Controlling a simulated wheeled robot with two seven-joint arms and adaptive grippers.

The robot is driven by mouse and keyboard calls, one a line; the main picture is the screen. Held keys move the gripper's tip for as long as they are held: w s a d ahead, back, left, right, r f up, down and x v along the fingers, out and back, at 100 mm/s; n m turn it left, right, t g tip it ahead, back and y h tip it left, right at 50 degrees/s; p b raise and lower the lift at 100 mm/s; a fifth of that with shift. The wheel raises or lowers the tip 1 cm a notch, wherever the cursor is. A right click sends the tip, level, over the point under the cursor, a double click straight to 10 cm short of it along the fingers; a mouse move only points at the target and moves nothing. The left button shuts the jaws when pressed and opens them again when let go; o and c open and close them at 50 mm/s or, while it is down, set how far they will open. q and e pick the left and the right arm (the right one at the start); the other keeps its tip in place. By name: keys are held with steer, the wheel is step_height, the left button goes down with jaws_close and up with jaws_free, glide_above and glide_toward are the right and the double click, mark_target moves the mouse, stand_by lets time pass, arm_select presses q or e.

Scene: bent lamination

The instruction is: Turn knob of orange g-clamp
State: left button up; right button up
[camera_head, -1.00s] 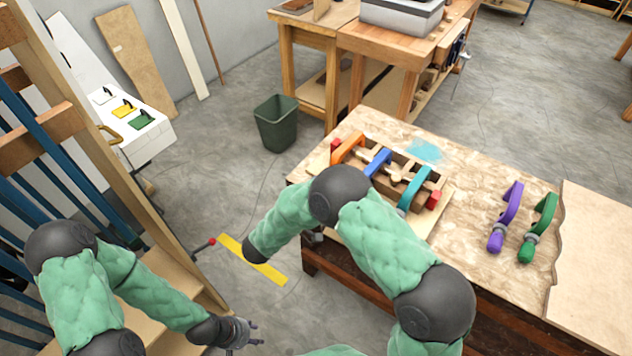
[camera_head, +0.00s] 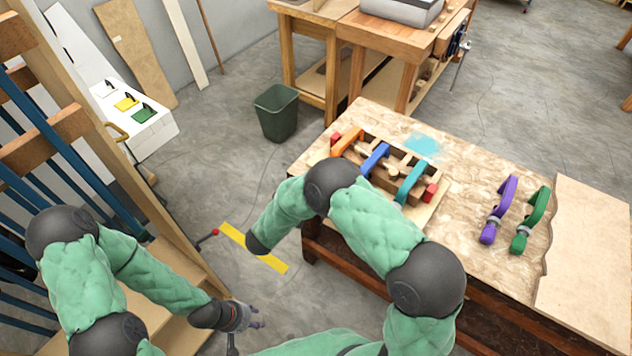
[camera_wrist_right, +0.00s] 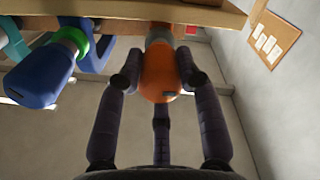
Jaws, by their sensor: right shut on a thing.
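The orange g-clamp (camera_head: 347,140) sits at the left end of the row of clamps on the workbench. Its orange knob (camera_wrist_right: 161,75) hangs below the board edge in the right wrist view. My right gripper (camera_wrist_right: 160,80) is shut on this knob, with fingers on both sides of it. In the head view my right arm hides this gripper and the knob. My left gripper (camera_head: 256,317) is open and empty, low over the floor, well left of the bench.
The blue clamp's knob (camera_wrist_right: 40,75) hangs close to the left of my right gripper. Blue (camera_head: 375,157) and teal (camera_head: 411,182) clamps stand beside the orange one. Purple (camera_head: 498,210) and green (camera_head: 530,220) clamps lie on the bench. A bin (camera_head: 277,112) stands behind.

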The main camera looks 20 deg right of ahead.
steer(key=m, duration=0.3)
steer(key=shift+m, duration=0.4)
steer(key=m, duration=0.3)
steer(key=shift+m+b, duration=0.3)
steer(key=shift+b, duration=0.1)
steer(key=m+b, duration=0.1)
steer(key=m, duration=0.2)
steer(key=shift+m, duration=0.4)
steer(key=m+b, duration=0.1)
steer(key=m, duration=0.2)
steer(key=shift+f+m+b, duration=0.1)
steer(key=shift+m+b, duration=0.2)
steer(key=shift+b, duration=0.1)
steer(key=m+b, duration=0.3)
steer(key=m, duration=0.2)
steer(key=m+b, duration=0.5)
steer(key=shift+s+f+m, duration=0.1)
steer(key=shift+m, duration=0.3)
steer(key=shift+m+b, duration=0.55)
steer(key=shift+m, duration=1.25)
steer(key=m, duration=0.5)
steer(key=shift+r, duration=0.2)
steer(key=m, duration=1.5)
